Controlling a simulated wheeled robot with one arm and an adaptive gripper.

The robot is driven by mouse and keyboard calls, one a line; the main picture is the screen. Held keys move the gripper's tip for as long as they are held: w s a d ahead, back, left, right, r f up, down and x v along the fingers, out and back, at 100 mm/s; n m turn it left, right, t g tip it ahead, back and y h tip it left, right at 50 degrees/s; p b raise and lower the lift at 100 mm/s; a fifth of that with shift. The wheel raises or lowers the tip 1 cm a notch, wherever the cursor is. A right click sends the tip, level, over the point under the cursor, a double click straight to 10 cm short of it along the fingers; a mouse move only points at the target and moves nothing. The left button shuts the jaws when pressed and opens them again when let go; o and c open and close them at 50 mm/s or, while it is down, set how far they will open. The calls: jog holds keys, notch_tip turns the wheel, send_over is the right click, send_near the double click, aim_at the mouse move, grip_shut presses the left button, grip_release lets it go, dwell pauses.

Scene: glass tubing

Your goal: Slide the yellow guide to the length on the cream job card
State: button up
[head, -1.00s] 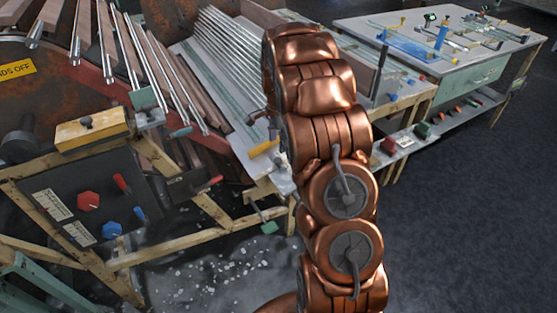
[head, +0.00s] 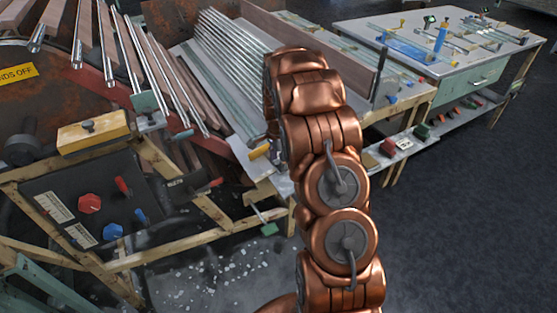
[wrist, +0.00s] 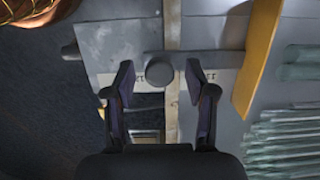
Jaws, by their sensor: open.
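The yellow guide shows in the wrist view as an upright yellow bar (wrist: 258,58) right of my gripper. In the head view a small yellow piece (head: 259,152) at the rack's lower end, left of my arm, looks like the same guide. My gripper (wrist: 160,82) is open and empty; a grey round knob (wrist: 160,72) on a cross rod appears between its fingertips, and I cannot tell if they touch it. A pale marked strip (wrist: 222,76) lies beside the right finger. Cream cards (head: 54,205) sit on the dark panel; I cannot read them. In the head view my gripper is hidden behind my arm.
Glass tubes (wrist: 285,140) lie right of the guide in the wrist view. The sloped rack of tubes (head: 222,70) is behind my arm. A yellow block (head: 92,132) stands on the wooden frame at left. A workbench (head: 440,45) is at back right; open floor (head: 460,220) lies at right.

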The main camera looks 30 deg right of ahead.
grip_shut()
dwell(0.6)
jog(key=shift+s+a+b, duration=0.2)
jog(key=shift+s+b, duration=0.25)
jog(key=shift+s, duration=2.05)
grip_release()
